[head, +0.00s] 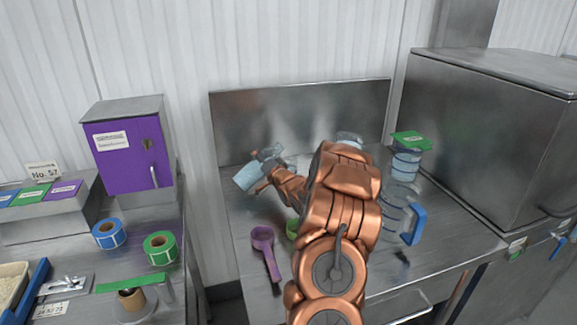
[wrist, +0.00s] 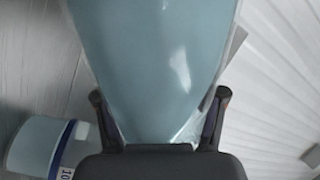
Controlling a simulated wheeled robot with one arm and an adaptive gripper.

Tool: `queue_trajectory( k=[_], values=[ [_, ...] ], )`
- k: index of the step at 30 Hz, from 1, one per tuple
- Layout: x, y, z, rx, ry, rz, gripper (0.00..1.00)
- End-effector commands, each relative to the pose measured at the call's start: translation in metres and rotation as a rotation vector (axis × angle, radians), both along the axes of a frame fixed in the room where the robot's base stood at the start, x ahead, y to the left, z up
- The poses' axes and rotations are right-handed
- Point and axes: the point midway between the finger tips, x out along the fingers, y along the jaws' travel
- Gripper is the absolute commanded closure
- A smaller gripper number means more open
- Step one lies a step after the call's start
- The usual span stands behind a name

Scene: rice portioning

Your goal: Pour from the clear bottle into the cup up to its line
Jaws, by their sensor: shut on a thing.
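In the wrist view a large clear bottle with a pale blue tint (wrist: 155,60) fills the middle, between the two dark fingers of my gripper (wrist: 160,98), which is shut on it. In the head view the bottle (head: 248,178) is tilted above the steel table, left of my copper arm, with my gripper (head: 270,176) at its right side. A cup (wrist: 35,145) with a blue band and a partly cut-off number shows at the lower left of the wrist view, beside the bottle. I cannot place this cup surely in the head view. The bottle's mouth and any stream are not visible.
A clear jug with a blue handle (head: 413,226) and a clear container with a green top (head: 407,162) stand right of my arm. A purple scoop (head: 264,246) lies in front. A steel backsplash (head: 290,115) closes the rear; a steel cabinet (head: 480,130) stands right.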

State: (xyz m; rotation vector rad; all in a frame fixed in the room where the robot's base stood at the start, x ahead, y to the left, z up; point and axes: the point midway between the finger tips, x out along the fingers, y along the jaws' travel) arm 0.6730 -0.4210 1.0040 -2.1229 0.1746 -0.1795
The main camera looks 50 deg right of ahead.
Motion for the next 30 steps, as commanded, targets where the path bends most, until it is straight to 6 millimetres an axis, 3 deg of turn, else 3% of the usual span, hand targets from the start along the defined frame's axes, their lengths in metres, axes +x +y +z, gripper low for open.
queue_trajectory(
  k=[5,13,30],
  values=[
    [0.0,-0.002,0.005,-0.068,0.015,0.0,1.0],
    [-0.003,-0.011,0.023,-0.368,0.082,-0.003,1.0],
    [0.001,0.004,0.026,-0.813,0.193,-0.002,1.0]
  ],
)
